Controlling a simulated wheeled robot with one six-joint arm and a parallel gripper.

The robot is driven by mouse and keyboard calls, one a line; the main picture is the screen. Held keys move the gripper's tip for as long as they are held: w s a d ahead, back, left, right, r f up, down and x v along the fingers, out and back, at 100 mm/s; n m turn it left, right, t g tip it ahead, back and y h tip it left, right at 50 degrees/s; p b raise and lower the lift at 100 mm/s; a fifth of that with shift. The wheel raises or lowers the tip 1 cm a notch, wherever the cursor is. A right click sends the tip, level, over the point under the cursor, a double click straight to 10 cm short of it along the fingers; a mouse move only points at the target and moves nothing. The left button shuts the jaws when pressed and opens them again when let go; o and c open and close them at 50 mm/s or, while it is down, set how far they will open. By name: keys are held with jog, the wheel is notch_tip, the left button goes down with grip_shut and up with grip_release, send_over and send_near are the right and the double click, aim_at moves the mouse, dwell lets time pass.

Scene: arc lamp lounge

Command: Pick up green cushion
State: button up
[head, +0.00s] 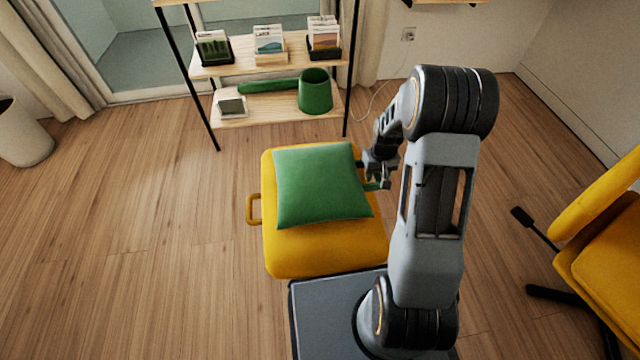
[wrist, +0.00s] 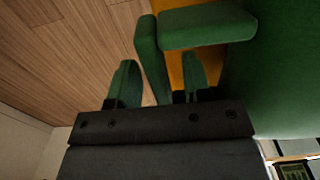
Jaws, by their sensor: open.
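The green cushion (head: 318,186) lies on top of the yellow ottoman (head: 325,258). My gripper (head: 378,184) is at the cushion's right edge in the head view. In the wrist view the cushion (wrist: 285,75) fills the right side, and a green handle (wrist: 204,25) sticks out from it. The handle's end bar (wrist: 150,60) reaches down between the two fingers of my gripper (wrist: 160,75). The fingers stand apart, one on each side of the bar, with a gap visible on the left side.
A shelf unit (head: 270,63) behind the ottoman holds a green pot (head: 315,92) and boxes of cards. A yellow chair (head: 600,250) stands at the right. A white bin (head: 22,135) is at the far left. The wooden floor left of the ottoman is clear.

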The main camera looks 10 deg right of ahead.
jog(key=shift+f, duration=0.55)
jog(key=shift+c, duration=0.3)
grip_shut()
